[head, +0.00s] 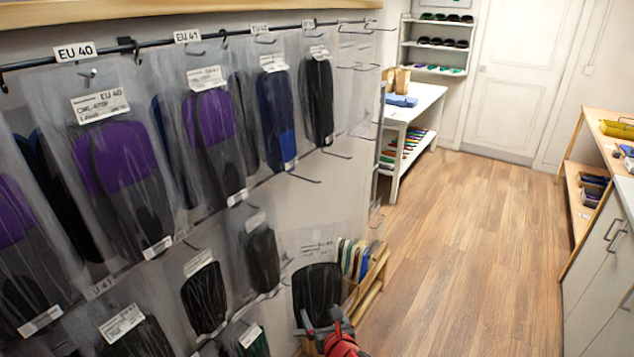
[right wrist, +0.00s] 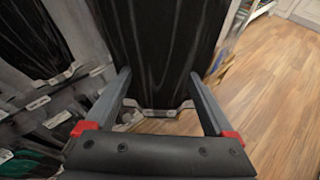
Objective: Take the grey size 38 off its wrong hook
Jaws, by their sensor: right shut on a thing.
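A clear bag with a dark grey insole (head: 318,284) hangs upright at the lower right end of the rack, with a pale label near its top. Its size print is too small to read. My right gripper (head: 322,332) is shut on the lower part of this bag. In the right wrist view, the dark insole (right wrist: 158,45) fills the space between the two fingers of the gripper (right wrist: 160,88). I cannot tell whether the bag's top is on a hook. My left gripper is not in view.
A rail (head: 150,42) with EU size tags carries several bagged purple, blue and black insoles at the left. Bare hooks (head: 305,178) stick out on the right. A wooden crate (head: 372,280) of coloured insoles stands behind the held bag. The wooden floor (head: 470,240) is clear.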

